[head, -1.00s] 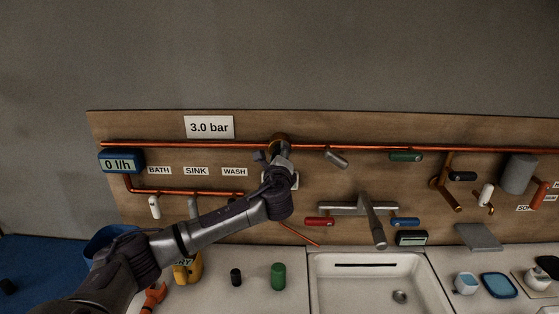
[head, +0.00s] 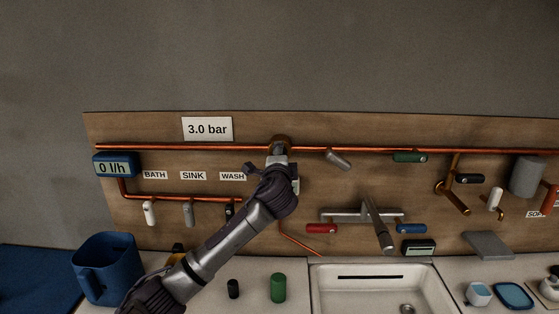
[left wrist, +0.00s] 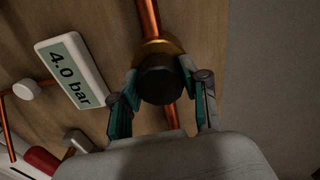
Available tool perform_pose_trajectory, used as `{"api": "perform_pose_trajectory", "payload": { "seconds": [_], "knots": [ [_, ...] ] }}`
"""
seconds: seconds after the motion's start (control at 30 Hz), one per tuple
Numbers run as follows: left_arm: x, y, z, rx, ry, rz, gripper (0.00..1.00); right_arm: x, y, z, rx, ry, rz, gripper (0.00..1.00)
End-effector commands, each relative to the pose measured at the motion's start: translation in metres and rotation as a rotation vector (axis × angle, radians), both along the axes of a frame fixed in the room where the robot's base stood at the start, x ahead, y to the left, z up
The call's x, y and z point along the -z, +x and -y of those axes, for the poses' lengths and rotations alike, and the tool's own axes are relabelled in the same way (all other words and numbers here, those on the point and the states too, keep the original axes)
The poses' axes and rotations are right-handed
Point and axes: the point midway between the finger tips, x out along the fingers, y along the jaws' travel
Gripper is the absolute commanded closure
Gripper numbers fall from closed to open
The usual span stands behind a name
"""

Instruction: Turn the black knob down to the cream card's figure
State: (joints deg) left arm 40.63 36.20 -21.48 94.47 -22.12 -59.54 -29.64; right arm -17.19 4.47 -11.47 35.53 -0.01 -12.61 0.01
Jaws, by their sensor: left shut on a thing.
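The black knob (left wrist: 159,80) sits on a brass body (left wrist: 160,46) on the copper pipe in the left wrist view. My left gripper (left wrist: 160,86) has its two fingers on either side of the knob and is shut on it. A gauge (left wrist: 72,71) beside it reads 4.0 bar. The cream card (head: 207,129) on the board reads 3.0 bar in the head view. There, my left gripper (head: 278,150) is up at the pipe and hides the knob and most of the gauge. My right gripper is not in view.
A blue meter (head: 116,164) reads 0 l/h at the left. A grey lever (head: 338,160) hangs right of my gripper. Below are the faucet (head: 360,214), sink (head: 330,292), blue jug (head: 103,268) and green cylinder (head: 278,288). The wall above the board is bare.

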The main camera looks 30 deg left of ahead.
Motion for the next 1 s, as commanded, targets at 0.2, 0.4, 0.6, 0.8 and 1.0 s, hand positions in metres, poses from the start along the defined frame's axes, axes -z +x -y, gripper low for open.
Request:
{"api": "perform_pose_trajectory", "payload": {
  "seconds": [0.2, 0.4, 0.6, 0.8, 1.0],
  "knots": [
    [0.0018, 0.0002, 0.0004, 0.0, -0.019, 0.007, 0.9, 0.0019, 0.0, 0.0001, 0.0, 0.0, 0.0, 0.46],
    [0.0017, 0.0001, 0.0004, 0.0, -0.019, 0.007, 0.9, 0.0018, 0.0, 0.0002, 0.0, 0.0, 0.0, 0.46],
    [0.0016, 0.0002, 0.0004, 0.0, -0.019, 0.008, 0.4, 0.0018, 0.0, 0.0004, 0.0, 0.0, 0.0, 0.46],
    [0.0009, 0.0002, 0.0003, 0.0, -0.018, 0.009, 0.3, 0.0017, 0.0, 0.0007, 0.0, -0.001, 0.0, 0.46],
    [0.0004, -0.0013, 0.0013, 0.001, -0.018, 0.01, 0.3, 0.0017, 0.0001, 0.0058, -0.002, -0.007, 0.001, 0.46]
  ]
}}
